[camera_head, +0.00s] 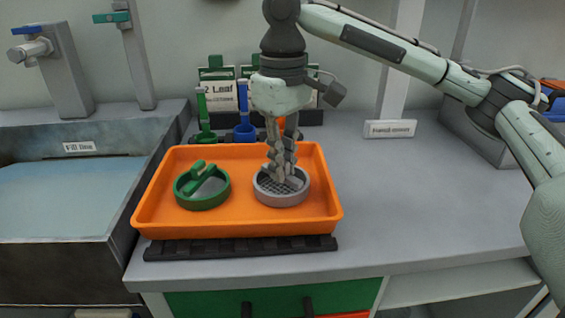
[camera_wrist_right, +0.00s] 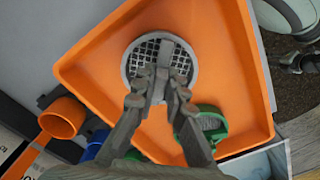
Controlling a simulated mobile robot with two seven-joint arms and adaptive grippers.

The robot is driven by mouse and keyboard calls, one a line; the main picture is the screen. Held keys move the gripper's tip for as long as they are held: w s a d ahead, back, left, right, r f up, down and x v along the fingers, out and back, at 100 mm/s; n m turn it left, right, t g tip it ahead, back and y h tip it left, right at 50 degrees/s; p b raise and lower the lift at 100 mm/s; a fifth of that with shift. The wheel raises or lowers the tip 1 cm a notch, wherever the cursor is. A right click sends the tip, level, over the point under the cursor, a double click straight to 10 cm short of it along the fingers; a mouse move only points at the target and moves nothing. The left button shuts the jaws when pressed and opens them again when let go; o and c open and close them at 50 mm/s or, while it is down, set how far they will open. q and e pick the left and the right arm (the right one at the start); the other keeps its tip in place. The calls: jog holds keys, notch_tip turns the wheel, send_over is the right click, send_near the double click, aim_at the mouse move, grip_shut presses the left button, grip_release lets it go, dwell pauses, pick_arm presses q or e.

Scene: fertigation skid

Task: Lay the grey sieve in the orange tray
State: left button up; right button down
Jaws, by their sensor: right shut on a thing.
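The grey sieve (camera_head: 283,197) is a round ring with a mesh floor. It sits inside the orange tray (camera_head: 165,222), on the right half, and looks level. My right gripper (camera_head: 287,178) reaches down into it from above and is shut on its middle bar. In the right wrist view the sieve (camera_wrist_right: 185,62) lies over the tray floor (camera_wrist_right: 100,85), with the gripper fingertips (camera_wrist_right: 160,90) on the bar. I cannot tell whether the sieve touches the tray floor. A green sieve (camera_head: 203,188) with a green handle lies in the left half of the tray. My left gripper is not in view.
A water-filled basin (camera_head: 60,190) is left of the tray. Green and blue upright tools (camera_head: 244,125) stand behind it. A dark ridged strip (camera_head: 240,247) lies along the front. The counter (camera_head: 420,200) to the right is clear, with a small label block (camera_head: 389,128) at the back.

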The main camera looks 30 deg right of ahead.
jog(key=c, duration=1.6)
grip_release()
jog(key=shift+f, duration=0.1)
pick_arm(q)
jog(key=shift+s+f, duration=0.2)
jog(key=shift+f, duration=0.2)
pick_arm(e)
notch_tip(320, 180, up, 3)
jog(key=shift+r, duration=0.15)
notch_tip(320, 180, up, 6)
jog(key=p, duration=0.2)
jog(key=shift+w+r+p, duration=0.1)
jog(key=shift+r+p, duration=0.05)
jog(key=shift+p, duration=0.15)
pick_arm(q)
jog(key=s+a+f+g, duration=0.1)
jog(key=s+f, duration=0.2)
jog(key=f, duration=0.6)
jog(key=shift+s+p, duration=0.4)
pick_arm(e)
jog(key=shift+r, duration=1.35)
